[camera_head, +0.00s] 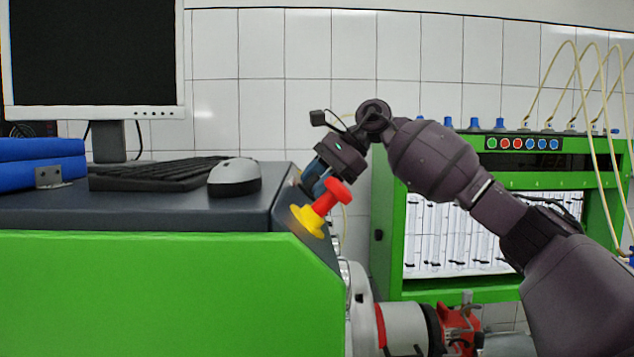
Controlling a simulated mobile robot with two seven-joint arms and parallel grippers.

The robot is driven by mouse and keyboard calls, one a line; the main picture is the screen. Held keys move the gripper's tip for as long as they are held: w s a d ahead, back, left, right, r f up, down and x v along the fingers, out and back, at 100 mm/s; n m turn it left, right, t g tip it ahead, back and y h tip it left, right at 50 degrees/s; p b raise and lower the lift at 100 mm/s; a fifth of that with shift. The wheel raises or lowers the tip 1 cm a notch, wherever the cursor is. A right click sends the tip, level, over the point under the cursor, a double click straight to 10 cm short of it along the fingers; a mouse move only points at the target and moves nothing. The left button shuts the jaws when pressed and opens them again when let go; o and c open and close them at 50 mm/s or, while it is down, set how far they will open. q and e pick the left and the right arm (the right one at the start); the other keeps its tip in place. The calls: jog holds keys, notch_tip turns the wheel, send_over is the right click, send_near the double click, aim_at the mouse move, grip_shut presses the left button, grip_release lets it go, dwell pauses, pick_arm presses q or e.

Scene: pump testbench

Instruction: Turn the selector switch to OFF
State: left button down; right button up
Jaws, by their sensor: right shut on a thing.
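My right gripper (309,183) reaches down from the upper right to the slanted end panel (283,208) of the green and dark-grey bench. Its fingers are shut on the selector switch at the panel, just behind the red knob. The switch itself is hidden by the fingers and the red knob, so its position cannot be read. My left gripper is not in view.
A red mushroom button (337,192) on a yellow base (308,221) sticks out close in front of the fingers. A mouse (235,177), keyboard (150,174) and monitor (95,55) stand on the bench. A green flowmeter rack (388,240) stands behind my right arm.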

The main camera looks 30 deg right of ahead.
jog(key=shift+r+n, duration=0.1)
jog(key=shift+n, duration=0.2)
jog(key=o, duration=0.9)
jog(key=v, duration=1)
jog(key=shift+s+d+r+b, duration=0.15)
jog(key=shift+d+r+b, duration=0.15)
jog(key=shift+b, duration=0.1)
